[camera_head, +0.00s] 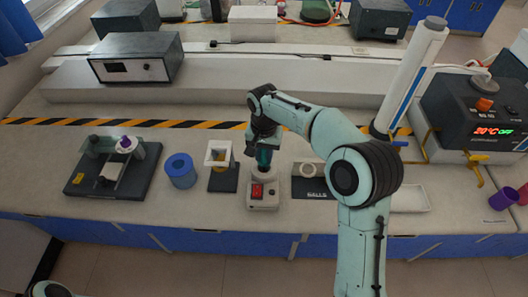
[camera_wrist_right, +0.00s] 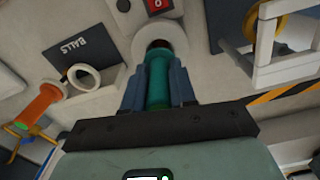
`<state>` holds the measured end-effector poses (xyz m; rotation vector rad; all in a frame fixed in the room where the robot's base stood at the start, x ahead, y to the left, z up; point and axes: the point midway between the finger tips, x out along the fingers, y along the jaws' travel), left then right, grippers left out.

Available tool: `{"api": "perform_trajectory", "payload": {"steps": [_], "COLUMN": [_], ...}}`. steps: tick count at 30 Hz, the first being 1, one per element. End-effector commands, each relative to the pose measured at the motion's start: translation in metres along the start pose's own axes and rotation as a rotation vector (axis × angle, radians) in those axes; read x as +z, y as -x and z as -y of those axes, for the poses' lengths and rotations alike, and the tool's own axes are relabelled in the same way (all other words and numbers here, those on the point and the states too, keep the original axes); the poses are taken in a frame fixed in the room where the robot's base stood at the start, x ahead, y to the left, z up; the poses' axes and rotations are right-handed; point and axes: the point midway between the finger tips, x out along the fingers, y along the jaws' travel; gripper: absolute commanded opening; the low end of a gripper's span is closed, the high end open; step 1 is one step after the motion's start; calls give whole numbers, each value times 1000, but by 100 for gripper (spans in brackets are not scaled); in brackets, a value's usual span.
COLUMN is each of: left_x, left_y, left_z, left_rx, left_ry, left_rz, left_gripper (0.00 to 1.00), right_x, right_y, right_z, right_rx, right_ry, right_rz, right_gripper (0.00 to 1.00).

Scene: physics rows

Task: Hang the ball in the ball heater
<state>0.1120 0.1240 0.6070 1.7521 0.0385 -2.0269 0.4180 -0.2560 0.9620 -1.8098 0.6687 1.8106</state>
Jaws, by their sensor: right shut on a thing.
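The ball heater (camera_head: 262,202) is a small white unit with a red switch and a round white top, on the bench at the middle. My right gripper (camera_head: 263,155) is directly over it, pointing down. It is shut on the teal handle of the ball (camera_wrist_right: 158,92), which stands between the two fingers. In the wrist view the heater's round white opening (camera_wrist_right: 137,47) surrounds the dark far end of the handle. The ball itself is hidden; I cannot tell how deep it sits. My left gripper is out of view.
A black stand marked BALLS (camera_head: 312,191) with a white ring stands close right of the heater. A black stand with a white frame (camera_head: 222,180) and a blue cylinder (camera_head: 180,171) are at left. A heater box with a red display (camera_head: 490,120) is far right.

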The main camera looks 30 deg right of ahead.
Motion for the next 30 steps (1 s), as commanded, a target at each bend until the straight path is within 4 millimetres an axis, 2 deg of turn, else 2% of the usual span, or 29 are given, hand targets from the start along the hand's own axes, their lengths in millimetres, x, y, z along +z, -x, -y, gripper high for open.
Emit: {"api": "perform_trajectory", "payload": {"steps": [10, 30], "left_x": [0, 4], "left_y": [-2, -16], "left_z": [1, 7], "left_rx": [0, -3], "left_ry": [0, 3], "left_rz": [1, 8], "left_gripper": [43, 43], "right_x": [0, 0], "right_y": [-2, -29], "right_z": [0, 0], "right_rx": [0, 0], "right_ry": [0, 0], "right_rz": [0, 0], "right_gripper": [2, 2]}}
